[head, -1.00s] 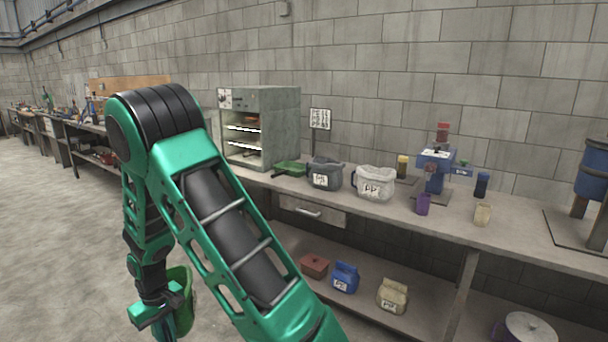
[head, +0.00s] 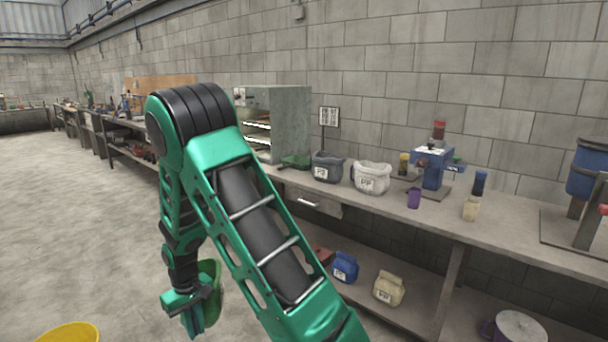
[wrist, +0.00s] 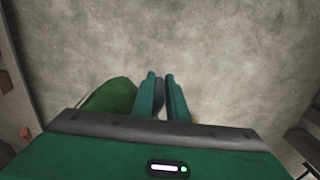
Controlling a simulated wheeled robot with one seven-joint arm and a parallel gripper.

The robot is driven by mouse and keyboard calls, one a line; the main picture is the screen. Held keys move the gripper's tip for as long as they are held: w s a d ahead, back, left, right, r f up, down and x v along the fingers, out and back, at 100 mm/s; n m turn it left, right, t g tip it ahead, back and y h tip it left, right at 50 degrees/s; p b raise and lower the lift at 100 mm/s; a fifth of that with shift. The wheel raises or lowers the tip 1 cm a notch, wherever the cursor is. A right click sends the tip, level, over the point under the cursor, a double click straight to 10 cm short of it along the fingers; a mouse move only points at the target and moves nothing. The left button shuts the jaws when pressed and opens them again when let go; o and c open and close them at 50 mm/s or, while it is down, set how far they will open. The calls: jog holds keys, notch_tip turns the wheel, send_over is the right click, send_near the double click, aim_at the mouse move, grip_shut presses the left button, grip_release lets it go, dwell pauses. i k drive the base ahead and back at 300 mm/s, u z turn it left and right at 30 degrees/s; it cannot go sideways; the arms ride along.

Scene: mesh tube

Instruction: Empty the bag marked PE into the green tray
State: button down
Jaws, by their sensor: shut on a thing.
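My gripper (head: 190,306) hangs low over the floor at the lower left of the head view. It is shut, with a dark green, bag-like thing (head: 213,287) at its fingers. In the wrist view this thing (wrist: 112,96) shows left of the close-set fingers (wrist: 161,95); no label on it is visible. A green tray-like thing (head: 296,161) lies on the bench beside the oven. Labelled bags stand nearby: grey (head: 327,160) and white (head: 371,170) on the bench, blue (head: 345,263) and cream (head: 389,283) on the lower shelf. I cannot read their labels surely.
The bench (head: 510,222) runs along the wall, with a grey oven (head: 285,120), a blue machine (head: 433,166) and small canisters on it. A yellow round thing (head: 68,333) is at the bottom left. Open floor (head: 75,210) lies to the left.

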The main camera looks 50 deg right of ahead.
aim_at(301, 163)
jog(key=z, duration=0.1)
jog(key=k, duration=0.15)
jog(key=z, duration=1)
jog(key=i, duration=1.2)
